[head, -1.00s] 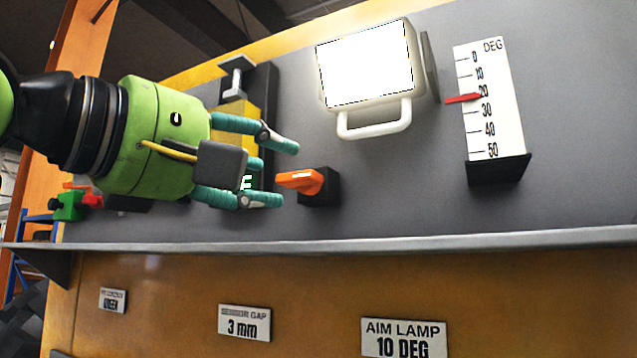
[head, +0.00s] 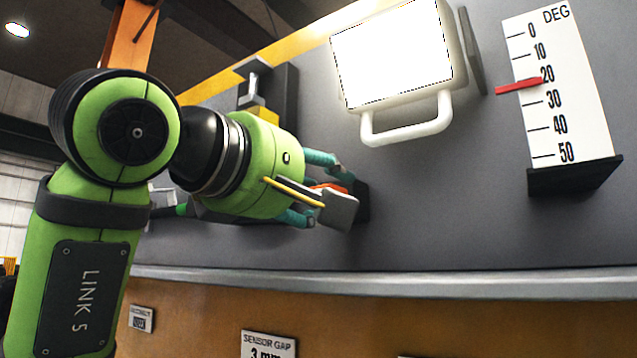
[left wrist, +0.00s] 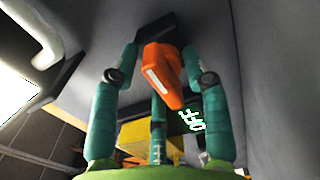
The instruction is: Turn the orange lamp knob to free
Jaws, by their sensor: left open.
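The orange lamp knob (left wrist: 163,72) shows in the left wrist view, on a dark base, with a pale mark on its pointed handle. My left gripper (head: 327,194) is open. Its teal fingers stand on both sides of the knob in the left wrist view, with gaps visible, and a third finger is behind it. In the head view only a sliver of orange (head: 330,187) shows between the fingers; the rest is hidden by my gripper. The knob's dark base (head: 363,201) shows just past the fingertips. My right gripper is not in view.
The bright lamp (head: 392,58) with its white handle (head: 408,128) is above right of the knob. A degree scale (head: 565,95) at the right has a red pointer (head: 519,87) a little past 20. The grey panel between knob and scale is clear.

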